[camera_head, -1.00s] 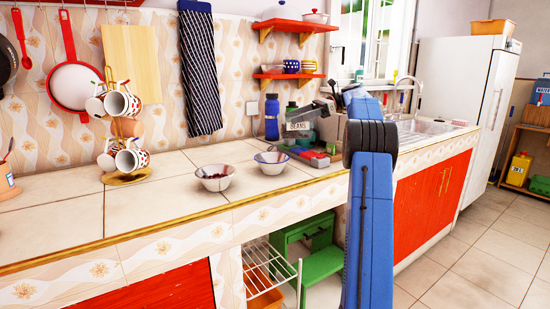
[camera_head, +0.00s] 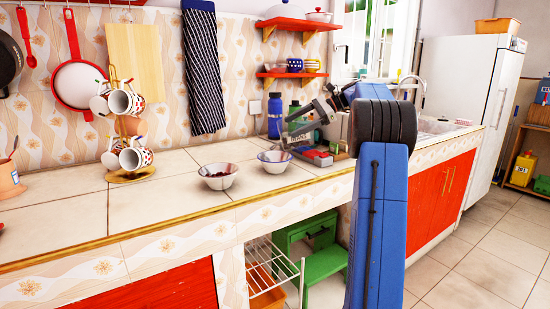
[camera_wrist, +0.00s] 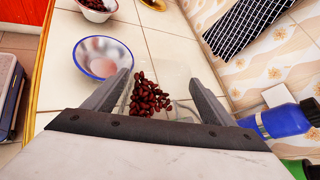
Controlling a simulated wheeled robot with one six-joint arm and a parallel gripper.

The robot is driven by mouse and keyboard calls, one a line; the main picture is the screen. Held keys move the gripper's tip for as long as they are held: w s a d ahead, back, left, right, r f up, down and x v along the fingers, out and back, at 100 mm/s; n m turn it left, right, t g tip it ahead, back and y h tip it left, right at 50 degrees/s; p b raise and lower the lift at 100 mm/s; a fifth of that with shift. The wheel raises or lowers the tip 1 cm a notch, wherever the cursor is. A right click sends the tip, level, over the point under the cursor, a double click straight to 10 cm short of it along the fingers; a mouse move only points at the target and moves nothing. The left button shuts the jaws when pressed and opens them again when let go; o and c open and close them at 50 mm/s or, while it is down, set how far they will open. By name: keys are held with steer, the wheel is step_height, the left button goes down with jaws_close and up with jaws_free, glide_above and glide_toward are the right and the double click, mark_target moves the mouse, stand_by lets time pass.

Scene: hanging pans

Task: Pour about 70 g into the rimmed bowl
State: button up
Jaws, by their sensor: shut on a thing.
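My gripper (camera_wrist: 165,88) is shut on a clear container (camera_wrist: 176,72), see-through and hard to outline. Dark red beans (camera_wrist: 150,97) lie in it between the fingers. In the head view the container (camera_head: 287,143) looks tilted, its mouth side near the rimmed bowl. No beans are seen falling.
A second bowl (camera_head: 217,177) with dark red contents stands left of the rimmed bowl. A mug stand (camera_head: 130,177) is farther left. A blue bottle (camera_head: 275,117) and a green bottle (camera_head: 297,112) stand behind my gripper. The counter's front left is mostly clear.

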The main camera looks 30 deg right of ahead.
mark_target(292, 140)
steer(key=shift+s+a+f+n+h, duration=0.3)
steer(key=shift+s+a, duration=0.1)
steer(key=shift+a, duration=0.1)
steer(key=shift+s+a+r+n+t+h, duration=0.5)
steer(key=shift+s+a+r, duration=0.2)
steer(key=shift+a+r, duration=0.2)
steer(key=shift+s+a+r+n+h, duration=0.2)
steer(key=shift+s+a+n+h, duration=0.1)
steer(key=shift+a+n+h, duration=0.1)
steer(key=shift+s+a+f+t+h, duration=0.1)
steer(key=shift+f+t+h, duration=0.1)
steer(key=shift+t+h, duration=0.15)
steer(key=shift+s+a+f+n+h, duration=0.2)
steer(key=shift+n+h, duration=0.05)
steer(key=shift+n, duration=0.25)
steer(key=shift+s+a+r+n+t+h+p, duration=0.3)
steer(key=shift+a+r+n+t+h+p, duration=0.1)
steer(key=shift+n+t, duration=0.15)
steer(key=shift+s+a+f+n+t+h, duration=0.35)
steer(key=shift+a+f+t+h, duration=0.05)
steer(key=shift+f, duration=0.15)
stand_by(0.8)
steer(key=shift+s+a+r+n+t+h+p, duration=0.15)
steer(key=shift+s+a+n+t+h+p, duration=0.35)
steer(key=shift+s+a, duration=0.4)
stand_by(0.5)
steer(key=shift+s+a+r+n+t+h+p, duration=0.1)
steer(key=shift+s+a+n+t+h+p, duration=0.25)
steer(key=shift+a+n+t+h, duration=0.3)
stand_by(1.4)
